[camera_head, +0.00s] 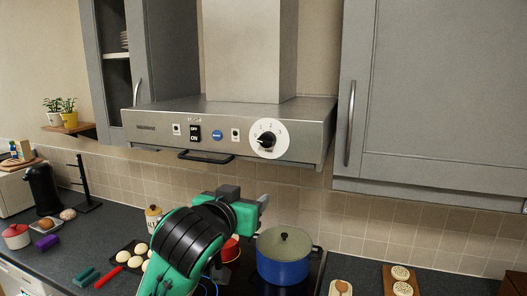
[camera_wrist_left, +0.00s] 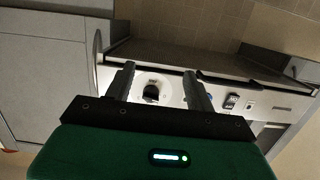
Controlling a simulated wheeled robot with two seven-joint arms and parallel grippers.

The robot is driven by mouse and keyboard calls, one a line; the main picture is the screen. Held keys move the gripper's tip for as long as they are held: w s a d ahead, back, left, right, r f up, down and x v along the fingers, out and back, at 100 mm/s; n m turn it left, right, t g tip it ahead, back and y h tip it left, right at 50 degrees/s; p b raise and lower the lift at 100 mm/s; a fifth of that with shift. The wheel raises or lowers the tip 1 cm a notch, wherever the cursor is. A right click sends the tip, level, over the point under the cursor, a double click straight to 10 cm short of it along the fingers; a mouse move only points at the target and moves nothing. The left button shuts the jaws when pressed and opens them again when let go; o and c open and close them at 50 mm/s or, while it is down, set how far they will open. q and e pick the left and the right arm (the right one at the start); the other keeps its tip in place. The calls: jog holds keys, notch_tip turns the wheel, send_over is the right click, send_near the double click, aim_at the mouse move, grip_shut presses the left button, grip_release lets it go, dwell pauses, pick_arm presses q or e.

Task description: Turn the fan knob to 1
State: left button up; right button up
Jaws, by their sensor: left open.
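The fan knob (camera_head: 267,140) is a black grip on a round white dial at the right of the steel range hood's front panel. The marks on the dial are too small to read surely. In the left wrist view the knob (camera_wrist_left: 152,93) shows between the two fingers, beyond them. My left gripper (camera_head: 262,201) is open and empty, below and in front of the hood, apart from the knob. Its two fingers (camera_wrist_left: 161,80) stand apart in the left wrist view. My right gripper is not in view.
The hood (camera_head: 160,121) also carries a black on/off switch (camera_head: 195,134), a blue badge and a handle bar (camera_head: 206,158) under its front edge. Grey cabinets flank it.

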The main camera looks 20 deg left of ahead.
pick_arm(q)
jog(key=t, duration=0.2)
send_near(264, 143)
jog(key=s, duration=0.4)
jog(key=w+p, duration=0.3)
jog(key=w, duration=0.3)
jog(key=w+p, duration=0.3)
jog(key=w, duration=0.3)
jog(key=shift+w+d+r, duration=0.1)
jog(key=shift+r, duration=0.1)
jog(key=shift+w+f, duration=0.15)
jog(key=shift+w, duration=0.55)
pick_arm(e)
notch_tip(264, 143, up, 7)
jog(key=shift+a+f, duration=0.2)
pick_arm(q)
jog(key=shift+c, duration=0.4)
jog(key=c, duration=0.7)
jog(key=shift+c, duration=0.9)
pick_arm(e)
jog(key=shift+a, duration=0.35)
